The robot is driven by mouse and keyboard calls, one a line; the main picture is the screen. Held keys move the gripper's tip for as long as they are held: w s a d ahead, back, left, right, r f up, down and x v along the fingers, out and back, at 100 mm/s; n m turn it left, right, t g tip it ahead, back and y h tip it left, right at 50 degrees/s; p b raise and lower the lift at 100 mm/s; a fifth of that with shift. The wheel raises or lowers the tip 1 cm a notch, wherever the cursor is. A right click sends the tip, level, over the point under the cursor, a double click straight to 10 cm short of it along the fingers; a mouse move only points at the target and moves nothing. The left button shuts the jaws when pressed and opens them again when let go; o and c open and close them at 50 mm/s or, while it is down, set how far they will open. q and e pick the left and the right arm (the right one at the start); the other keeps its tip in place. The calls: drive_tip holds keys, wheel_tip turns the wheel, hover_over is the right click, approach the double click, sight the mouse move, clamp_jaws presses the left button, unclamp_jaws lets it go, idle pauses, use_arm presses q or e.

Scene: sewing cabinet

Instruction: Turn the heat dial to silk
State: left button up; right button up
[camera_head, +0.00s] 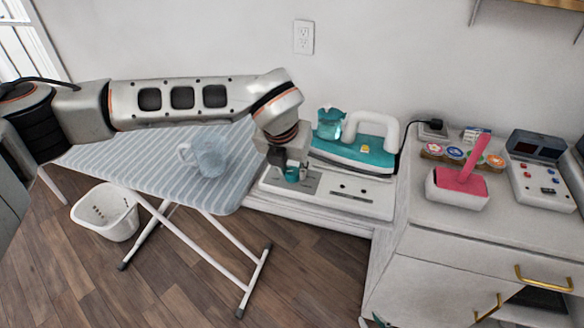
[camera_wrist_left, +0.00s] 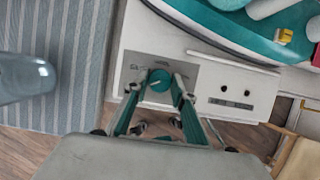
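The heat dial (camera_wrist_left: 160,79) is a round teal knob with a pale mark, on a grey panel (camera_wrist_left: 188,72) of the white iron station (camera_head: 345,196). Printing around it is too small to read. My left gripper (camera_wrist_left: 156,87) points down at the dial, with one teal finger on each side and a small gap visible, so it looks open. It cannot be told how low the fingertips reach. In the head view the left gripper (camera_head: 291,174) mostly hides the dial. A small teal piece at the bottom edge may be my right gripper (camera_head: 379,321); the rest is out of view.
A teal iron (camera_head: 355,150) with a white handle rests on the station behind the dial. A pale blue pitcher (camera_head: 209,155) stands on the striped ironing board (camera_head: 150,165) at left. A pink-and-white thing (camera_head: 459,189) and spools (camera_head: 455,155) sit on the right cabinet.

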use_arm(q)
drive_tip(key=c, duration=0.3)
drive_tip(key=shift+c, duration=0.2)
drive_tip(key=shift+m, duration=0.4)
drive_tip(key=m+h, duration=0.1)
drive_tip(key=m, duration=0.1)
drive_tip(key=m+g, duration=0.1)
drive_tip(key=m, duration=0.1)
drive_tip(key=shift+w+a+m+h, duration=0.2)
drive_tip(key=shift+m+h, duration=0.1)
drive_tip(key=shift+h, duration=0.1)
drive_tip(key=m+g, duration=0.1)
drive_tip(key=m, duration=0.2)
drive_tip(key=shift+h, duration=0.4)
drive_tip(key=shift+w+m+g, duration=0.1)
drive_tip(key=shift+m+g, duration=0.4)
drive_tip(key=shift+m, duration=1.1)
drive_tip(key=o, duration=1.1)
